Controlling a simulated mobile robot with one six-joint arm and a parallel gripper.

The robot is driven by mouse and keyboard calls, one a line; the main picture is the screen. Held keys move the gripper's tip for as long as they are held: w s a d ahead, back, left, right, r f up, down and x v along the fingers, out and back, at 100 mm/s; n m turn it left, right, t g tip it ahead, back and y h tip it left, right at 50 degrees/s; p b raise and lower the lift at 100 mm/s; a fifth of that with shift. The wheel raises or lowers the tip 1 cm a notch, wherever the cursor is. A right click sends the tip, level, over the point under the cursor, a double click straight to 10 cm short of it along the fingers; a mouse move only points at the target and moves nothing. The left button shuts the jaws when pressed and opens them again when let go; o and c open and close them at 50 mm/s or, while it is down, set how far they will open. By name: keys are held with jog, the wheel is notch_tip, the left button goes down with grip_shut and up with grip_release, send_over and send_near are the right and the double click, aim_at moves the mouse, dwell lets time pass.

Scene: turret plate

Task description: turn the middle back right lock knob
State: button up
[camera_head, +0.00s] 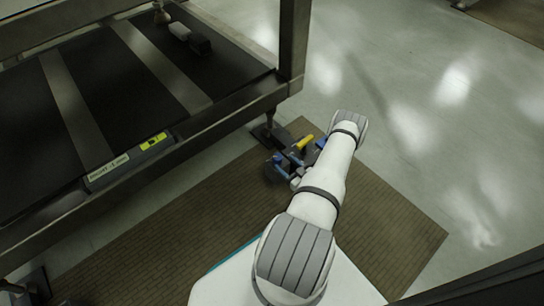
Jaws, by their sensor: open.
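A small dark assembly (281,175) with blue parts (279,160) and a yellow part (305,143) shows near the middle of the head view, beside the foot of the large frame. It is small and partly covered by my white arm. I cannot single out the middle back right lock knob. My arm reaches up from the bottom of the view to an elbow-like grey joint just right of the assembly.
A large dark frame (235,118) with a black belt-like top (90,75) fills the left. A label and a yellow sticker (153,141) are on its side. A brown ribbed mat (395,235) lies below. The grey floor (420,110) at right is open.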

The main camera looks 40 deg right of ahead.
jog(key=w+b, duration=0.1)
jog(key=w, duration=0.4)
jog(key=w+b, duration=0.1)
jog(key=w, duration=0.1)
jog(key=shift+w+a+b, duration=0.3)
jog(key=shift+b, duration=0.05)
jog(key=c, duration=1)
